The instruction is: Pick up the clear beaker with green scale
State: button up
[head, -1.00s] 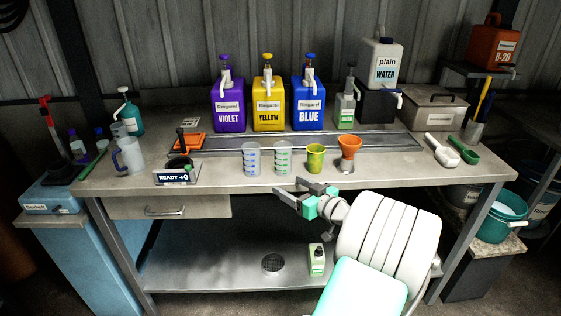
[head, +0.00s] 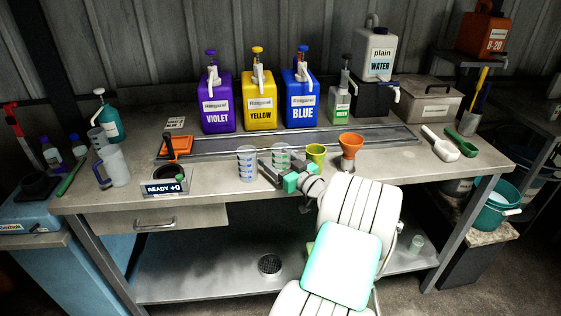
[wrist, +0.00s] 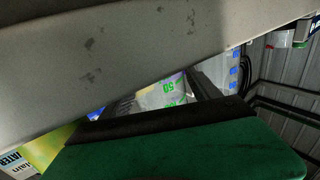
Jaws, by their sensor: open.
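The clear beaker with green scale (head: 281,154) stands upright on the bench, between the blue-scale beaker (head: 246,163) and the yellow-green cup (head: 315,155). My gripper (head: 279,168) is open at the front of it, and its fingers cover the beaker's lower part in the head view. In the wrist view, part of the beaker with green marks (wrist: 160,93) shows in the gap beyond a dark-edged green finger part. I cannot tell whether the fingers touch it. The blue-scale beaker (wrist: 233,72) shows to its right there.
An orange funnel cup (head: 351,147) stands to the right. Violet (head: 217,102), yellow (head: 259,100) and blue (head: 299,100) pump bottles stand behind. The READY display (head: 165,188) sits at the left front. The bench front right of the funnel is clear.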

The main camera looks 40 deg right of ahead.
jog(key=shift+w, duration=0.35)
jog(key=c, duration=1.3)
jog(key=shift+c, duration=0.6)
jog(key=shift+r, duration=0.1)
